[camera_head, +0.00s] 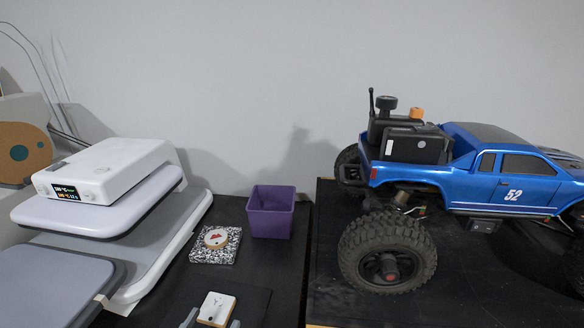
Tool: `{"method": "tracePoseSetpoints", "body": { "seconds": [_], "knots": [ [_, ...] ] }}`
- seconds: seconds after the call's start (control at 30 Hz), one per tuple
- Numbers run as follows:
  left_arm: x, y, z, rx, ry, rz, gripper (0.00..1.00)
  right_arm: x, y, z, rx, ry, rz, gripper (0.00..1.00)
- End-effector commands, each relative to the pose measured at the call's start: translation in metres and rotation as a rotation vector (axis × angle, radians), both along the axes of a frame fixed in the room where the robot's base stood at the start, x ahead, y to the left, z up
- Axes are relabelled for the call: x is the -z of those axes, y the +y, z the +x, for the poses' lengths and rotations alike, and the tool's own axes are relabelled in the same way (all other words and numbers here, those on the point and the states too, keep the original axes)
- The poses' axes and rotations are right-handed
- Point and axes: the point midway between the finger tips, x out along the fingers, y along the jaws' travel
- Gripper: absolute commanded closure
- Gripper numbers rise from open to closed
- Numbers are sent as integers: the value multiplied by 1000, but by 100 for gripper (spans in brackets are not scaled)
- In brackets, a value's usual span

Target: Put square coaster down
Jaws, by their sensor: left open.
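The square coaster (217,307) is white with a wooden edge and dark marks on its face. It lies on a black mat (252,302) at the bottom of the head view. My left gripper (212,317) is at the bottom edge of the view. Its two grey fingertips are apart, one on each side of the coaster's near part. The gripper is open; I cannot tell whether a fingertip touches the coaster. The rest of that arm is out of view. My right gripper is not in view.
A round coaster (216,238) lies on a speckled square block (198,253). A purple bin (271,212) stands behind to the right. A heat press (105,172) fills the left. A blue crawler truck (462,195) stands on the dark right-hand surface (330,290).

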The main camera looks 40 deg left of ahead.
Motion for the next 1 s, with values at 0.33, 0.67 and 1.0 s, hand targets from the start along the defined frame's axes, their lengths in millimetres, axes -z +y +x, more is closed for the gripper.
{"method": "tracePoseSetpoints", "body": {
  "seconds": [0.33,0.67,1.0],
  "knots": [
    [-259,-83,120,312,-510,109,0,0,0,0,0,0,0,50],
    [-423,-150,88,495,-792,239,0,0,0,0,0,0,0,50],
    [-431,-151,87,498,-799,244,0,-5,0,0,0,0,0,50]
  ]
}}
